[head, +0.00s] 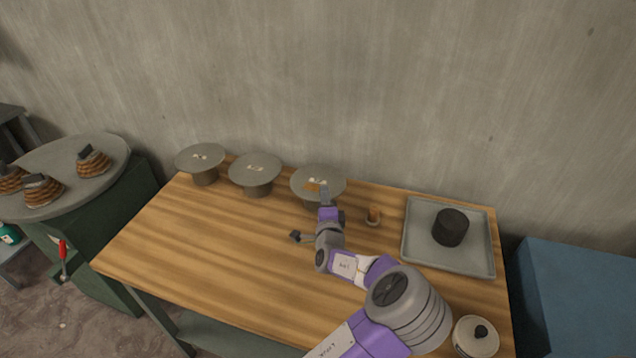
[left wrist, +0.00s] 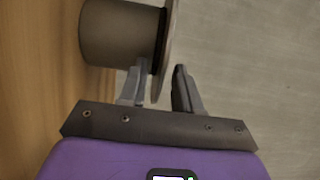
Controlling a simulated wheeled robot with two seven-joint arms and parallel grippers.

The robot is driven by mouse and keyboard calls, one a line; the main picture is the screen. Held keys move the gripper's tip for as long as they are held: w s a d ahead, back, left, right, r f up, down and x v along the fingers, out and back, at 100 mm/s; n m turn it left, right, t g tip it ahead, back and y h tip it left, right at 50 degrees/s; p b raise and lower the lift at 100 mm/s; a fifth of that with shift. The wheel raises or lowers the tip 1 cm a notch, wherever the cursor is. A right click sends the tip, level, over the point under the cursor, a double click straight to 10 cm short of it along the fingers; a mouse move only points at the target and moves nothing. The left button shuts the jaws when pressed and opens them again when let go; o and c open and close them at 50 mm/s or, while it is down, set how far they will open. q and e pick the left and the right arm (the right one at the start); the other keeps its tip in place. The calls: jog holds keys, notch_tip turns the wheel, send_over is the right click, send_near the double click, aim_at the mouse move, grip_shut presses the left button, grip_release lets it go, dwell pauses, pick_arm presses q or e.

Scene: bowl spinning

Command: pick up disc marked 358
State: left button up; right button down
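Three grey discs lie flat on round pedestals along the table's back edge: a left disc (head: 200,157), a middle disc (head: 255,168) and a right disc (head: 318,180). Each has a small marking on top, too small to read, so I cannot tell which is 358. My left gripper (head: 324,195) is at the front rim of the right disc. In the left wrist view, my left gripper (left wrist: 160,90) is open, with one finger on each side of the disc's rim (left wrist: 166,55). The pedestal (left wrist: 118,32) stands beside the near finger. My right gripper is out of view.
A grey tray (head: 420,250) holds a dark cylinder (head: 450,227). A lidded pot (head: 475,338) is at the front right. The wooden table's (head: 200,250) left half is clear in front.

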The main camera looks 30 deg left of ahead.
pick_arm(q)
grip_shut()
